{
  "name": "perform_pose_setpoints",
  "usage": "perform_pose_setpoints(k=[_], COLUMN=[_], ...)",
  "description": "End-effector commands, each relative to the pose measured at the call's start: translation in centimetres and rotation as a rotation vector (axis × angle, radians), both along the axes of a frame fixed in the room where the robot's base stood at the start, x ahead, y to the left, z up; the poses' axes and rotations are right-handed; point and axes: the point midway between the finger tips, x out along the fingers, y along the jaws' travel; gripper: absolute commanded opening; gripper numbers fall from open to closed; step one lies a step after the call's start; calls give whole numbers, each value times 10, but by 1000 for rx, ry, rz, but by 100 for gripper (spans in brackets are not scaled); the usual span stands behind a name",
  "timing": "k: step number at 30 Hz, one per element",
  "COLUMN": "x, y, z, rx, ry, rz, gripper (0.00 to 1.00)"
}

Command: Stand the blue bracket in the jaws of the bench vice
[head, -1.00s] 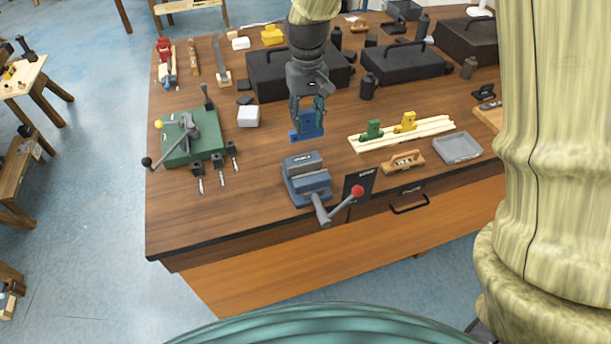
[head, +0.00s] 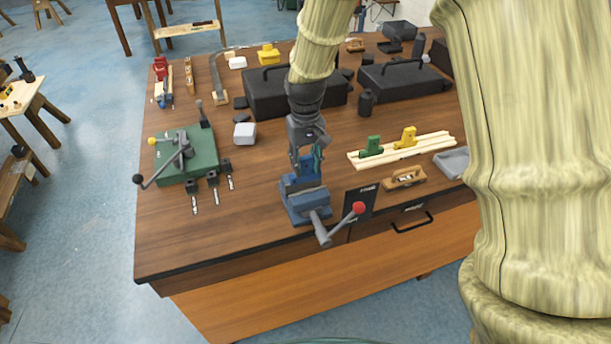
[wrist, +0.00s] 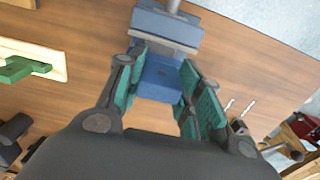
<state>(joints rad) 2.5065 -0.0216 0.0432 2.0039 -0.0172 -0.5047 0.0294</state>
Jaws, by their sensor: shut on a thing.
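The blue bracket (wrist: 160,78) is between the teal fingertips of my gripper (wrist: 162,92) in the wrist view. My gripper is shut on it. In the head view my gripper (head: 307,162) is over the rear part of the bench vice (head: 310,202). There the bracket is hard to tell from the blue vice behind the fingers. The vice also shows just beyond the bracket in the wrist view (wrist: 168,26), with its grey jaw edge close to it. I cannot tell whether the bracket touches the vice or is between its jaws.
The vice handle with its red knob (head: 358,208) sticks out at the front. Right are a pale rail (head: 432,147) with green and yellow brackets and a wooden plane (head: 404,178). A green machine (head: 188,158) stands left. Black cases (head: 290,92) lie behind.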

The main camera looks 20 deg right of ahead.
Motion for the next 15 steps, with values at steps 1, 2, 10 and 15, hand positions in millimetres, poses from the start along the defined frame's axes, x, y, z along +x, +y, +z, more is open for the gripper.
perform_pose_setpoints(k=[1, 2, 10, 15], x=[0, 0, 0, 0], y=[0, 0, 1, 1], z=[-4, -6, -20, -39], rx=[0, 0, 0, 0], ry=[1, 0, 1, 1], rz=[0, 0, 1, 1], gripper=[4, 4, 4, 4])
